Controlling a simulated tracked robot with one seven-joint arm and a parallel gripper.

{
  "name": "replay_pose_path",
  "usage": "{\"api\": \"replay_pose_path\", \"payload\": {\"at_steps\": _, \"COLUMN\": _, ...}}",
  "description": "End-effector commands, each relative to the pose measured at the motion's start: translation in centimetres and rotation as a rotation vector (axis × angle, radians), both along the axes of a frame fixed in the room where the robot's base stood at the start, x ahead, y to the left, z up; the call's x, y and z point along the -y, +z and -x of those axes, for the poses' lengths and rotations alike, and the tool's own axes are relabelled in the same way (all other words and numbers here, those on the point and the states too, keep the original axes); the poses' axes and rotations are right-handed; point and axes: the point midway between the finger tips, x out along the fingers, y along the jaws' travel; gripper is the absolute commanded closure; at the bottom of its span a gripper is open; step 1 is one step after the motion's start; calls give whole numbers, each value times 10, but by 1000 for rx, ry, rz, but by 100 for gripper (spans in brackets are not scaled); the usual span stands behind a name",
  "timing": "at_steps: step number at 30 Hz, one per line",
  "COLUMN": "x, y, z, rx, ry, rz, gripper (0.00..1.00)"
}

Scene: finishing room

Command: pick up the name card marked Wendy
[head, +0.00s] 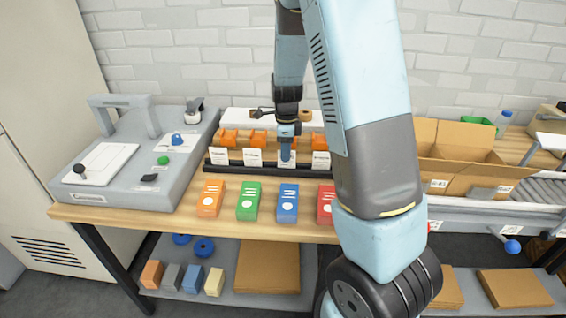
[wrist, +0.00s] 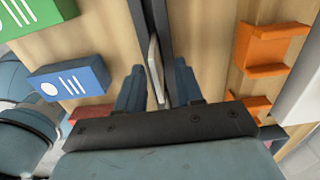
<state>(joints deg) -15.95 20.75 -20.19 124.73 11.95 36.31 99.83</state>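Several white name cards stand in a row in a black rail (head: 260,172) on the wooden table, among them a left card (head: 219,157), a second card (head: 253,158) and a right card (head: 320,160). Their print is too small to read, so I cannot tell which is marked Wendy. My gripper (head: 286,154) points down at the third card and partly hides it. In the wrist view my gripper (wrist: 158,88) is open. One white card (wrist: 154,68) shows nearly edge-on between its blue fingers, with a gap on each side.
Orange holders (head: 258,137) stand behind the rail. In front lie an orange block (head: 210,198), a green block (head: 248,201), a blue block (head: 287,203) and a red block (head: 325,204). A grey machine (head: 120,185) stands left; a cardboard box (head: 455,150) stands right.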

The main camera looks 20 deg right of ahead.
Motion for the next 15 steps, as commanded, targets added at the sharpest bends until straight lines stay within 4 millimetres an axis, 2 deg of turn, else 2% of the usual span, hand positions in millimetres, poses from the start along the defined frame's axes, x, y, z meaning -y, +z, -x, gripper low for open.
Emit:
{"api": "replay_pose_path", "payload": {"at_steps": 3, "x": 1, "y": -17, "z": 1, "rx": -4, "ry": -1, "rz": 1, "gripper": 64}}
{"api": "replay_pose_path", "payload": {"at_steps": 6, "x": 1, "y": -24, "z": 1, "rx": -1, "ry": 0, "rz": 1, "gripper": 64}}
{"api": "replay_pose_path", "payload": {"at_steps": 15, "x": 0, "y": -27, "z": 0, "rx": 0, "ry": 1, "rz": 0, "gripper": 65}}
